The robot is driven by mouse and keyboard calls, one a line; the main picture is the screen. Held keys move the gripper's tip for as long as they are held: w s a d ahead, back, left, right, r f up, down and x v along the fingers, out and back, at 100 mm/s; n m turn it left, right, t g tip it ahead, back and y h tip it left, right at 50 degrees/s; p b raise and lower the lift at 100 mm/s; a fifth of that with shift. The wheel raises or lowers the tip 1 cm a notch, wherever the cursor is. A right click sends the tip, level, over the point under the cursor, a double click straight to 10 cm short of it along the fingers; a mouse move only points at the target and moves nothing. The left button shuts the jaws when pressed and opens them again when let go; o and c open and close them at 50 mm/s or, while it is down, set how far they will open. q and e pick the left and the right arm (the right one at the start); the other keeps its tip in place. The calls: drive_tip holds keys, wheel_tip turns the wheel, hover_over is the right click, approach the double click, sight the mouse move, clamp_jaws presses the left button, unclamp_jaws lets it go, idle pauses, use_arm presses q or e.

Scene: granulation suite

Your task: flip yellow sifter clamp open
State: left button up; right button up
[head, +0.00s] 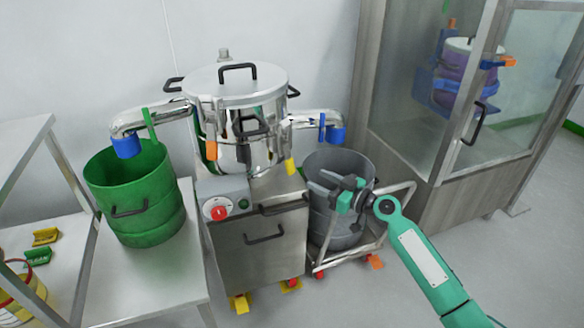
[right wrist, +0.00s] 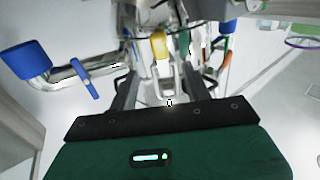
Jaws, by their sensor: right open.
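The sifter (head: 238,110) is a shiny steel drum with a lid, on a steel cabinet. Its yellow clamp (head: 290,166) hangs at the drum's lower right side. The yellow clamp also shows in the right wrist view (right wrist: 158,45), ahead of the fingers and a little left of centre. My right gripper (head: 320,182) is open and empty, to the right of the clamp and apart from it in the head view. In the right wrist view its two dark fingers (right wrist: 168,86) stand apart with a gap between them. My left gripper is not in view.
A blue-ended outlet pipe (head: 335,133) reaches out above my right gripper. A grey bin (head: 325,225) on a cart stands below it. An orange clamp (head: 211,149) and a green bin (head: 140,205) are on the left. A glass-door cabinet (head: 440,100) stands at right.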

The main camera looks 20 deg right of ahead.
sight(293, 168)
drive_tip(key=x, duration=1.1)
drive_tip(key=shift+w+a+f+p, duration=0.1)
drive_tip(key=shift+w+a+p, duration=0.05)
drive_tip(key=shift+p, duration=0.15)
clamp_jaws()
